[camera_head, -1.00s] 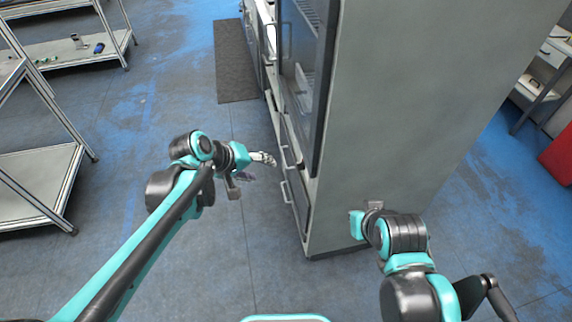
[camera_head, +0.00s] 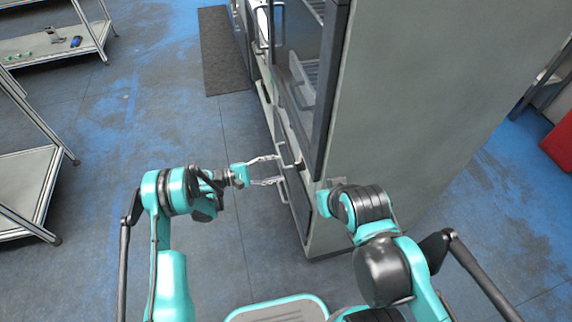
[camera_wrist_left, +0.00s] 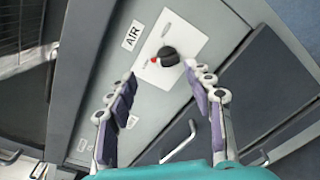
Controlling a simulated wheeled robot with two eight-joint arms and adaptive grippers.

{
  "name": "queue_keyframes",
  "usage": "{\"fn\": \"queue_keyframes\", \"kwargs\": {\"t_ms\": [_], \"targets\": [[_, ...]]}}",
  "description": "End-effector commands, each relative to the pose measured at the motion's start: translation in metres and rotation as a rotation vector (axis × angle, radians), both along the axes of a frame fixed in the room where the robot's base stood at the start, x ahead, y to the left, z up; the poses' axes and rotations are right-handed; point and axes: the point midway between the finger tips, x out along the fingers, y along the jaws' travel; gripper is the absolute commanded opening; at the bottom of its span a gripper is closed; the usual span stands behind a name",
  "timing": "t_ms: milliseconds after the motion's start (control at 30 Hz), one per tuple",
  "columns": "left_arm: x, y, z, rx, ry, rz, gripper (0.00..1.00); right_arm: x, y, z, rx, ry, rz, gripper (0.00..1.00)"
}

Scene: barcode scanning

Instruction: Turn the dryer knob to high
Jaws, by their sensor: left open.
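The dryer knob (camera_wrist_left: 168,56) shows in the left wrist view. It is round and black with a red mark on its left side, mounted on a white plate (camera_wrist_left: 182,40) on a grey panel. A label reading "AIR" (camera_wrist_left: 132,35) is beside the plate. My left gripper (camera_head: 279,170) is open at the front of the tall grey cabinet (camera_head: 400,90). In the wrist view its two fingers (camera_wrist_left: 160,74) are spread on either side below the knob, with no visible contact. My right gripper (camera_head: 332,184) is near the cabinet's side; its fingers are too unclear to judge.
A glass door (camera_head: 308,70) is above the panel on the cabinet front. A bar handle (camera_wrist_left: 178,143) is below the knob in the wrist view. Metal shelves (camera_head: 30,180) stand at the left. A dark mat (camera_head: 225,50) lies at the back. The floor (camera_head: 110,120) between is clear.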

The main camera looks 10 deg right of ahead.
Motion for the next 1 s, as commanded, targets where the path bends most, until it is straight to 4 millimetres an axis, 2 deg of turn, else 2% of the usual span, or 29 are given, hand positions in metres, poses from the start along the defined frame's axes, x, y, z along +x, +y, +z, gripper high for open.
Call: {"fn": "queue_keyframes", "kwargs": {"t_ms": [67,233,633,800,1000], "targets": [[-0.005,-0.001,-0.012,-0.03,0.016,-0.01,0.52,0.0,0.0,-0.002,0.0,0.0,0.0,0.0],[-0.009,-0.011,-0.018,-0.051,0.027,-0.02,0.52,0.0,0.0,-0.006,0.0,0.0,0.0,0.0],[-0.007,-0.07,-0.018,-0.048,0.026,-0.019,0.52,0.0,0.0,-0.024,0.0,0.0,0.0,0.0],[-0.006,-0.079,-0.017,-0.048,0.026,-0.017,0.52,0.0,0.0,-0.026,0.0,0.0,0.0,0.0],[-0.006,-0.08,-0.016,-0.048,0.025,-0.016,0.52,0.0,0.0,-0.026,0.0,0.0,0.0,0.0]]}}
